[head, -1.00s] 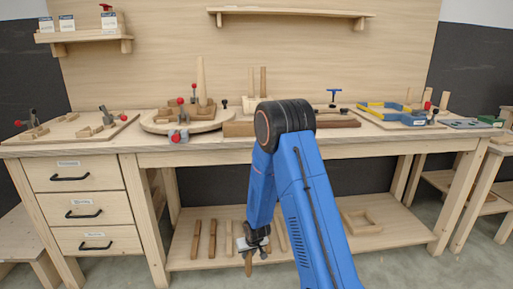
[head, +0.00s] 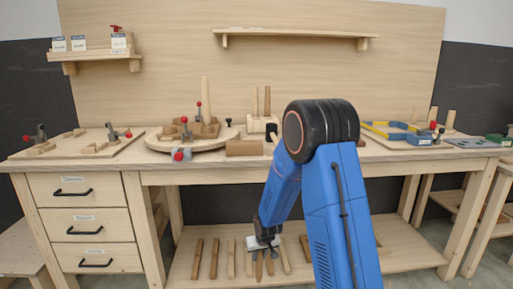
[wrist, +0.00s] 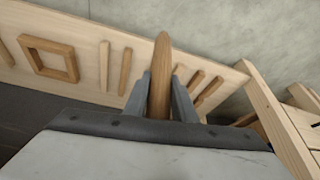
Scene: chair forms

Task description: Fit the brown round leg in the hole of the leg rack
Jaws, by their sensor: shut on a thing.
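My gripper (head: 264,254) is shut on a brown round leg (wrist: 160,70), low in front of the bench's lower shelf. In the wrist view the leg stands between the two grey fingers (wrist: 159,98), its rounded end pointing away from the palm. In the head view the leg (head: 259,268) shows only as a short brown piece below the gripper. The likely leg rack (head: 261,126) is a pale block on the bench top, left of my arm's elbow, with upright round legs standing in it. Its free hole cannot be made out.
Several brown and pale sticks (head: 214,258) lie on the lower shelf (head: 185,270); a square wooden frame (wrist: 48,58) also lies there. On the bench top, a brown block (head: 244,148) lies in front of the rack and a round board (head: 165,143) lies to its left. The bench's front edge overhangs the shelf.

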